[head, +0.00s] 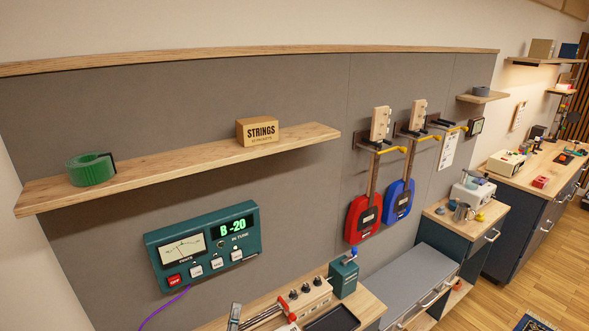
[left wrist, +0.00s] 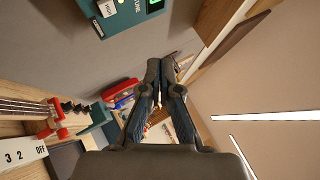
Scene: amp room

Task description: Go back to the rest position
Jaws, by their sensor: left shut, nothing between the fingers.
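My left gripper (left wrist: 161,62) is shut and empty in the left wrist view, its two dark fingers together at the tips. In the head view, the dark grey tip at the bottom edge (head: 235,316) appears to be the same gripper, beside a stringed neck on the bench. The rest of that arm is out of the head view. My right gripper is in neither view.
A teal tuner (head: 205,246) reading "B -20" hangs on the grey wall below a wooden shelf (head: 190,158). A wooden block with tuning knobs (head: 304,297) is on the bench. Red (head: 362,220) and blue (head: 398,201) instruments hang right. Open floor (head: 490,290) lies lower right.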

